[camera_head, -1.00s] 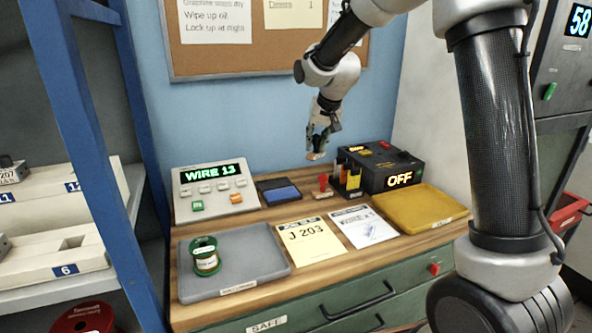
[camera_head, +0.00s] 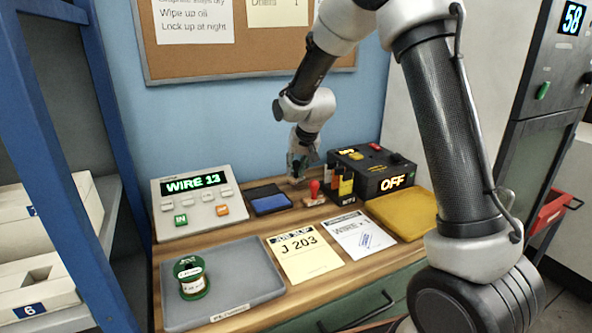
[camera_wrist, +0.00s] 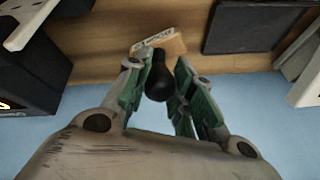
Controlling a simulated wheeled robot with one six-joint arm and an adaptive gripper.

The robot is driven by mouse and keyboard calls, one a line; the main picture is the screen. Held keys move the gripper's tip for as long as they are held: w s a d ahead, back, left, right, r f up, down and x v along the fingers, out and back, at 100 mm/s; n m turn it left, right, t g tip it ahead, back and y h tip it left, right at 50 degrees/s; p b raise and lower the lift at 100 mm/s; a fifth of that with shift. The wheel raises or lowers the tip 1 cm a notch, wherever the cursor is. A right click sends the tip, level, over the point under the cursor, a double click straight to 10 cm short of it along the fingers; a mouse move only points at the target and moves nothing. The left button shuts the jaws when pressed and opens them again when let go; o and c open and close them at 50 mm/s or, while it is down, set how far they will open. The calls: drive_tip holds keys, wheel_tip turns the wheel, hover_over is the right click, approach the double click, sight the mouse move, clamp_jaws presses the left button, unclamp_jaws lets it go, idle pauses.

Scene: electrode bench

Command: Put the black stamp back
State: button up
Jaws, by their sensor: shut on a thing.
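The black stamp has a dark knob handle (camera_wrist: 158,78) and a pale wooden base (camera_wrist: 163,42) in the wrist view. My gripper (camera_wrist: 160,85) is shut on the handle, one green-padded finger on each side. In the head view my gripper (camera_head: 300,168) is low over the back of the wooden bench, just behind the red stamp (camera_head: 314,190). The black stamp's base is close to the bench top; I cannot tell whether it touches. Its handle is mostly hidden by the fingers in the head view.
The ink pad (camera_head: 270,203) lies left of the stamps. A black box reading OFF (camera_head: 385,175), with several small bottles in front, stands close on the right. The job slip (camera_head: 303,252), a printed card (camera_head: 360,235) and a grey tray (camera_head: 235,270) with a green spool (camera_head: 191,278) lie in front.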

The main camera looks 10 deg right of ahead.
drive_tip(key=shift+f, duration=0.6)
drive_tip(key=shift+f, duration=0.15)
drive_tip(key=o, duration=0.8)
drive_tip(key=shift+o, duration=0.2)
drive_tip(key=v, duration=1.2)
drive_tip(key=s+d+r, duration=0.3)
drive_tip(key=s+d, duration=0.1)
drive_tip(key=s, duration=0.4)
drive_tip(key=s+d+r, duration=0.4)
drive_tip(key=s+d, duration=0.1)
drive_tip(key=s, duration=0.3)
drive_tip(key=s+d+n, duration=0.1)
drive_tip(key=s+d, duration=0.1)
drive_tip(key=s, duration=0.7)
drive_tip(key=s+d+f+h, duration=0.1)
drive_tip(key=s+d, duration=0.1)
drive_tip(key=s, duration=0.7)
drive_tip(key=shift+d+f+n+g, duration=0.25)
drive_tip(key=shift+d+n+g, duration=0.1)
drive_tip(key=shift+n+g, duration=0.05)
